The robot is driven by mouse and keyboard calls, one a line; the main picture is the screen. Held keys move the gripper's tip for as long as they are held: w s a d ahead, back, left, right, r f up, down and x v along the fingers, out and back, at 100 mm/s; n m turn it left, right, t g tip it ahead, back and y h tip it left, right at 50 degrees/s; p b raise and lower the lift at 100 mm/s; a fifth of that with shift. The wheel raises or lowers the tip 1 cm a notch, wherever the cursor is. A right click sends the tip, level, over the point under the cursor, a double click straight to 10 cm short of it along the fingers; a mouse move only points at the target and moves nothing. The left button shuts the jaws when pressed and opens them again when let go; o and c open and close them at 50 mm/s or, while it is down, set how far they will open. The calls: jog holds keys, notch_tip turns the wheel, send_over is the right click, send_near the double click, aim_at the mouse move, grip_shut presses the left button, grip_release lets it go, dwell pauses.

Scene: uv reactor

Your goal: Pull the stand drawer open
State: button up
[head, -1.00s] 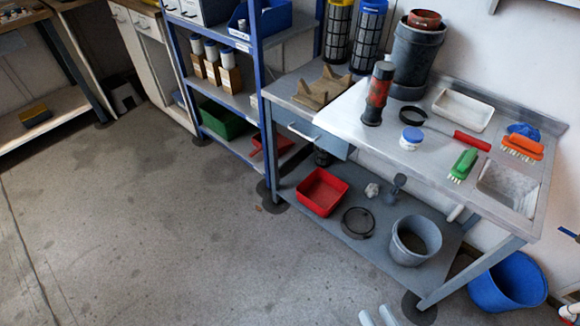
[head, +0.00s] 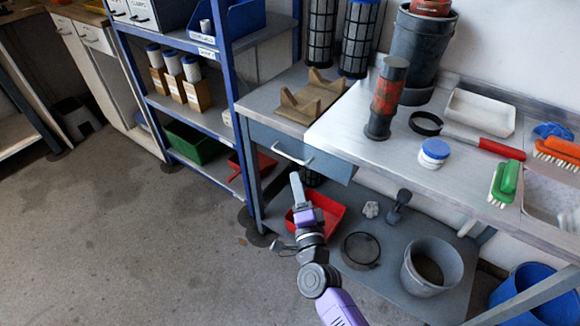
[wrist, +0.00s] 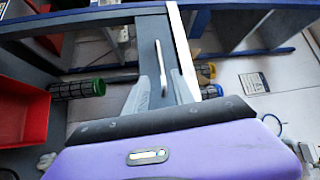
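The stand drawer (head: 325,163) is a blue-grey front under the left part of the metal stand's top (head: 262,100). It looks shut. Its pale bar handle (head: 290,155) runs along the front. My gripper (head: 296,180) is just below and in front of the handle in the head view, pointing up toward the drawer. In the wrist view, the handle (wrist: 160,62) lies ahead between my two grey fingers (wrist: 161,82). The fingers are apart and hold nothing. Whether a finger touches the drawer front (wrist: 150,40) I cannot tell.
A blue shelving rack (head: 229,100) stands close on the left. A red tray (head: 327,215), a dark ring (head: 361,250) and a grey bucket (head: 432,268) are on the stand's lower shelf. The floor (head: 130,240) in front and left is clear.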

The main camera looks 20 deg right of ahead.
jog(key=w+d+r+b, duration=0.1)
jog(key=w, duration=0.7)
jog(key=shift+w+r+b, duration=0.15)
jog(key=shift+w+b, duration=0.1)
jog(key=shift+b, duration=0.1)
grip_shut()
dwell(1.1)
